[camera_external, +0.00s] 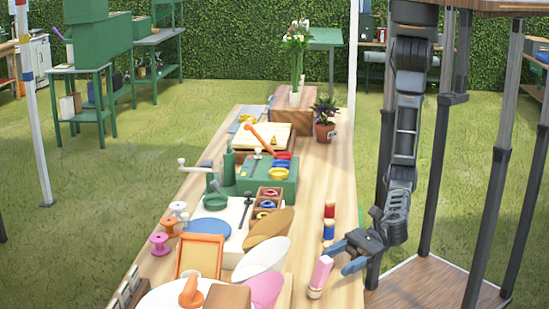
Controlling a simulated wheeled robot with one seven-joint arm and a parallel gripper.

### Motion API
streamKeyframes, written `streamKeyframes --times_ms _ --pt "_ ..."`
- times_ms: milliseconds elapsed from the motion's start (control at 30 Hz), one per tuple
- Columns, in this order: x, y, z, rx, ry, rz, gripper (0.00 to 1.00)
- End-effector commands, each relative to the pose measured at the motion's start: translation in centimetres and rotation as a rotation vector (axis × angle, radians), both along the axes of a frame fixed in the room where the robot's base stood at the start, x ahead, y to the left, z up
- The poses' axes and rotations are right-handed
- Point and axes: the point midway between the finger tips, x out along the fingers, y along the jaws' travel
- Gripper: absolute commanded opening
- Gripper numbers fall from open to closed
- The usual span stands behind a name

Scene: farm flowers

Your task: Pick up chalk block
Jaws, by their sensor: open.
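A pink upright block (321,270) with a pale base stands near the right edge of the long wooden table; it looks like the chalk block, but I cannot be sure. My gripper (338,259) hangs at the table's right edge, just right of the pink block. Its two blue fingers are spread and point left toward the block's upper part. Nothing shows between the fingers. I cannot tell whether a finger touches the block.
Red (329,210) and blue (328,230) spools stand just behind the gripper. A white scoop-like piece (262,258) and a pink one (264,290) lie to the left. A potted plant (325,130) stands farther back. The table's right strip is partly clear.

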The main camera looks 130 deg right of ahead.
Motion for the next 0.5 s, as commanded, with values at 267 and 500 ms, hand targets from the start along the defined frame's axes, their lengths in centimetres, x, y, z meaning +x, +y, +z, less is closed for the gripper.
streamKeyframes --times_ms 267,500 --pt "2.6 -0.1 0.0 -0.031 -0.005 -0.004 0.60" --pt "5.5 0.1 0.1 -0.028 -0.005 -0.004 0.60"
